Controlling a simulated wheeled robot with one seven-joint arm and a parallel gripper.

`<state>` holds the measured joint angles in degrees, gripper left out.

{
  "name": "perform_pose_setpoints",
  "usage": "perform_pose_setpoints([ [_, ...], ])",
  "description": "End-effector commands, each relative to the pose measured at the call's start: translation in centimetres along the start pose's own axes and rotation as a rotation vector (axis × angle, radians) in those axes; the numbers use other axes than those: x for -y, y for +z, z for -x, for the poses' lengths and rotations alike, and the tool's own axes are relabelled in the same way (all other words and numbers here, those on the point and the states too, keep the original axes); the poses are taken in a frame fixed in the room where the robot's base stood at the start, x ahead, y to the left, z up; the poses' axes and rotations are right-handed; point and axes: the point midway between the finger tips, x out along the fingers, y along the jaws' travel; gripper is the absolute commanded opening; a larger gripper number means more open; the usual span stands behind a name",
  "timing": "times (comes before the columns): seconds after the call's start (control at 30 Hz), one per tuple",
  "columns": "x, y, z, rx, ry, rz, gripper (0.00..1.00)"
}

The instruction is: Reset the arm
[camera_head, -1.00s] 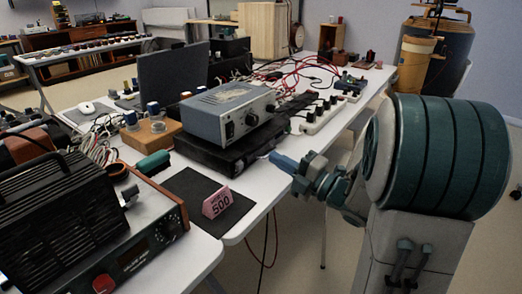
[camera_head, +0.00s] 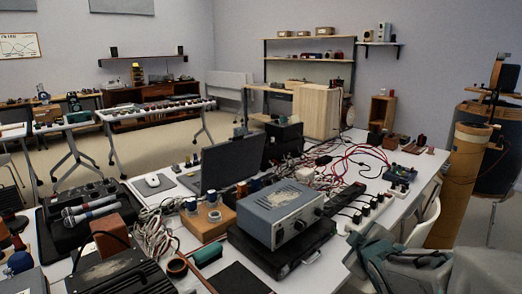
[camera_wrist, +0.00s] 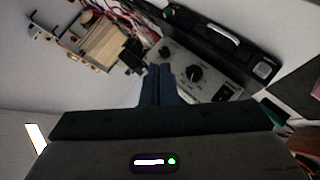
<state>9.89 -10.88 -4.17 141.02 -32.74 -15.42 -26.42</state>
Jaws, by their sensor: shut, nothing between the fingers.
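In the wrist view my gripper (camera_wrist: 158,72) points at the table gear with its two dark blue fingers together and nothing between them. Beyond the fingertips is the grey instrument box with knobs (camera_wrist: 190,72); I cannot tell the exact gap. In the head view part of my arm (camera_head: 400,262) shows at the lower right, beside the table's right edge. I cannot make out the fingers clearly there.
The white table (camera_head: 335,268) is crowded. The grey instrument (camera_head: 280,212) sits on a black case (camera_head: 300,250), near a laptop (camera_head: 225,165), red cables (camera_head: 355,160) and a power strip (camera_head: 370,212). A white chair (camera_head: 425,222) and a brown cylinder (camera_head: 458,185) stand at right.

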Motion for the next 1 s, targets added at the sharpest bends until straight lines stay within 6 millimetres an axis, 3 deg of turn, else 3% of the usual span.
perform_pose_setpoints([
  [0.03, -1.0, -0.9, 1.9, 0.055, -0.022, -0.067, 0.0],
  [0.17, -0.7, -0.9, 5.3, 0.212, -0.092, -0.257, 0.0],
  [0.4, 1.6, -2.3, 13.4, 0.499, -0.253, -0.587, 0.0],
  [0.6, 4.0, -3.7, 19.4, 0.69, -0.377, -0.764, 0.0],
  [0.77, 5.0, -4.1, 21.5, 0.762, -0.425, -0.818, 0.0],
  [1.0, 5.3, -4.0, 21.8, 0.775, -0.432, -0.825, 0.0],
])
